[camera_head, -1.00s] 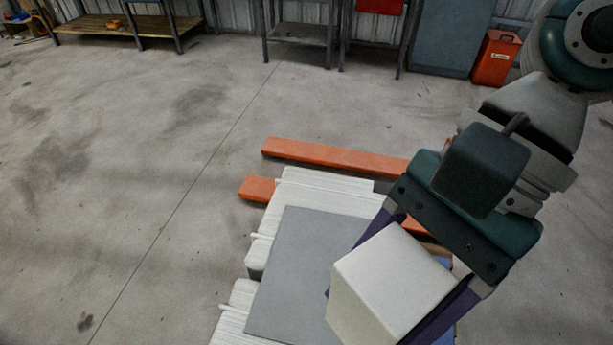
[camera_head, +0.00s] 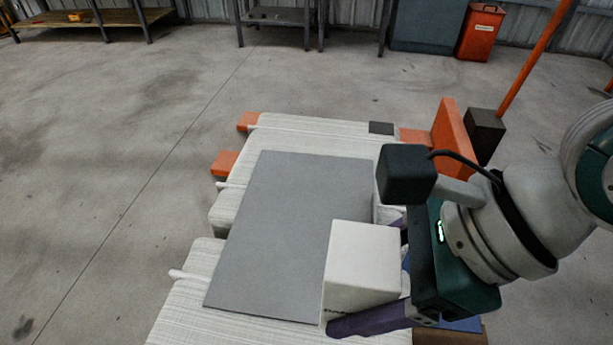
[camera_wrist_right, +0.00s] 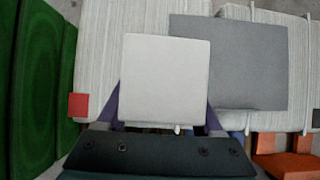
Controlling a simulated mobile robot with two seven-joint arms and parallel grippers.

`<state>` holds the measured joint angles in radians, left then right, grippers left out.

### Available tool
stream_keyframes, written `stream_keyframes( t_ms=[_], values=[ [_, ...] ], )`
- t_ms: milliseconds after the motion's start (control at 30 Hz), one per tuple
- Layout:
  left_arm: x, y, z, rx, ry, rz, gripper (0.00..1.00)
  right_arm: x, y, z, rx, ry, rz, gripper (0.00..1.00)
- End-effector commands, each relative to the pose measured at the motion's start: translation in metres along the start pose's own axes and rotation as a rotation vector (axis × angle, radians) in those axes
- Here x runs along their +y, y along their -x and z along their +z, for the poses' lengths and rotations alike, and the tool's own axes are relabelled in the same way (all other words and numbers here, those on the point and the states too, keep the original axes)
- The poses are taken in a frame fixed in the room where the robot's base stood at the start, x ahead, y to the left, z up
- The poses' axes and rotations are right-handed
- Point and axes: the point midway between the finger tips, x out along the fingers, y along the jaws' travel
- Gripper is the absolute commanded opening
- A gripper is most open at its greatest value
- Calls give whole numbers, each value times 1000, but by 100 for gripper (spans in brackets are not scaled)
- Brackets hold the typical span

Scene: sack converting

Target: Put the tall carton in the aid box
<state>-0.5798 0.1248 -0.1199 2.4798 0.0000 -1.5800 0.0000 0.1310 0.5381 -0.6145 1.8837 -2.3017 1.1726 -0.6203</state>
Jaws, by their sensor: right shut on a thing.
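My right gripper (camera_head: 368,275) is shut on a white, blocky carton (camera_head: 364,252), with a purple finger on either side of it. In the right wrist view the carton (camera_wrist_right: 166,75) fills the space ahead of the gripper (camera_wrist_right: 163,108). The carton shows over the right edge of a grey sheet that lies on white sacks; whether it touches the sheet is unclear. A blue surface with a brown edge (camera_head: 455,336) shows partly beneath my right gripper; I cannot tell whether it is the aid box. My left gripper is out of view.
The grey sheet (camera_head: 290,225) lies flat across several white sacks (camera_head: 225,210). Orange forks (camera_head: 224,163) and an orange upright (camera_head: 455,135) show around the stack. Green ridged things (camera_wrist_right: 35,80) stand at the left in the wrist view. The concrete floor at left is clear.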

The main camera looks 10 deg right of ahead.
Motion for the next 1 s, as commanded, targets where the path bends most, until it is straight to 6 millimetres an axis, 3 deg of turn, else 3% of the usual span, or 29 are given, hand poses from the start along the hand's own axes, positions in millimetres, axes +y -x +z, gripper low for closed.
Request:
stream_keyframes(
  t_ms=[200, 400, 633, 833, 1000],
  values=[
    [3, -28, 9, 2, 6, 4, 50, 1, -60, -39, 3, -5, 4, 14],
    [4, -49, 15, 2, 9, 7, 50, 1, -101, -66, 2, -2, 4, 14],
    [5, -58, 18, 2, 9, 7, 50, 0, -118, -78, 1, 1, 2, 14],
    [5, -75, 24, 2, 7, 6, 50, 1, -146, -95, 1, 0, 3, 14],
    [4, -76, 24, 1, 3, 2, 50, 0, -149, -97, 0, 3, 1, 14]
  ],
)
